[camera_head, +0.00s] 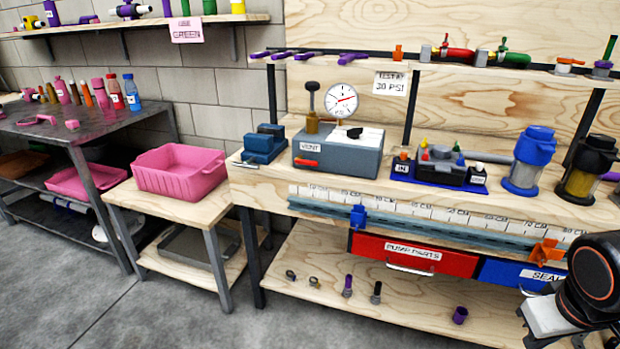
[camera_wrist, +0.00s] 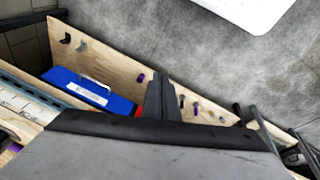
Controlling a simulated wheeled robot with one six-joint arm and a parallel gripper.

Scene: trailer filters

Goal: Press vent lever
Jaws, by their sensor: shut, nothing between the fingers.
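A grey test box (camera_head: 338,153) with a VENT label stands on the wooden workbench in the head view. A small red lever (camera_head: 306,162) sits low on its front left, below the label. A round white gauge (camera_head: 341,100) stands above the box. My gripper (camera_wrist: 164,85) shows in the wrist view, shut and empty, over the lower part of the bench. In the head view only part of my arm is in sight at the lower right, far from the lever. The lever is not in the wrist view.
A blue block (camera_head: 265,144) stands left of the box, and a blue tray (camera_head: 437,175) with fittings stands right. A ruler rail (camera_head: 430,215) and a red drawer (camera_head: 413,255) lie along the front. A pink bin (camera_head: 180,170) is on the side table. The floor is clear.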

